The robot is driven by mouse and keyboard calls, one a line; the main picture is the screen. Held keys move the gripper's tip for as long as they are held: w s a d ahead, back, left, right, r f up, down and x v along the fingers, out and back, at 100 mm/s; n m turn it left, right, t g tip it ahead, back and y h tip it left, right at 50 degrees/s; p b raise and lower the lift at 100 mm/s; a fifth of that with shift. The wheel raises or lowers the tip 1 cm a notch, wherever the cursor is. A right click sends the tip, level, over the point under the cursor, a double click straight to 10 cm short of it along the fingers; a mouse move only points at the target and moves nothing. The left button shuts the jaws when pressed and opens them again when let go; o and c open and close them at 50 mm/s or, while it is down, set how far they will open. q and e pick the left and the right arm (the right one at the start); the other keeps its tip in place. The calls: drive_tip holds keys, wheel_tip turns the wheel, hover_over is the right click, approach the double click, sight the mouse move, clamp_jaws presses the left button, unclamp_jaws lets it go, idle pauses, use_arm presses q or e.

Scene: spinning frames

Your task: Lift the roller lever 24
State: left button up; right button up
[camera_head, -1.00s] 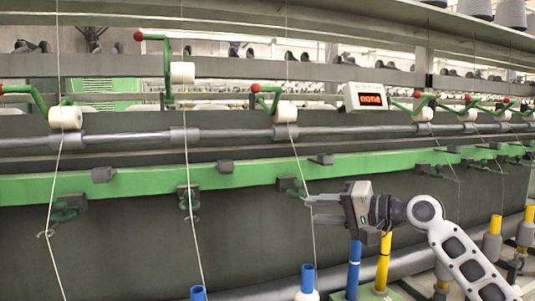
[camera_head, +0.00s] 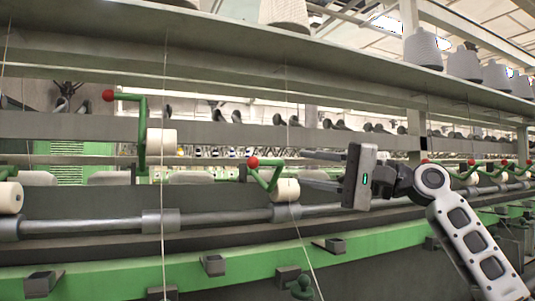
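A green roller lever with a red knob (camera_head: 253,162) stands near the middle, beside a white roller (camera_head: 286,190). I cannot read a number on it. It is low, unlike the lever to its left (camera_head: 142,130), which stands up high with its red knob at the top left. My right gripper (camera_head: 305,170) comes in from the right, its fingers pointing left, apart and empty. Its fingertips are just right of the middle lever and roller; whether they touch cannot be told. My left gripper is not in view.
A grey roller shaft (camera_head: 100,226) and a green rail (camera_head: 130,275) run across below. White threads hang down, one (camera_head: 164,210) past the raised lever. A shelf with grey bobbins (camera_head: 423,50) is overhead. More red-knobbed levers (camera_head: 477,165) sit at the right.

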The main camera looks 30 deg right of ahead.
sight(275, 163)
drive_tip(key=p+x, duration=0.2)
drive_tip(key=x, duration=0.7)
drive_tip(key=shift+w, duration=0.1)
clamp_jaws()
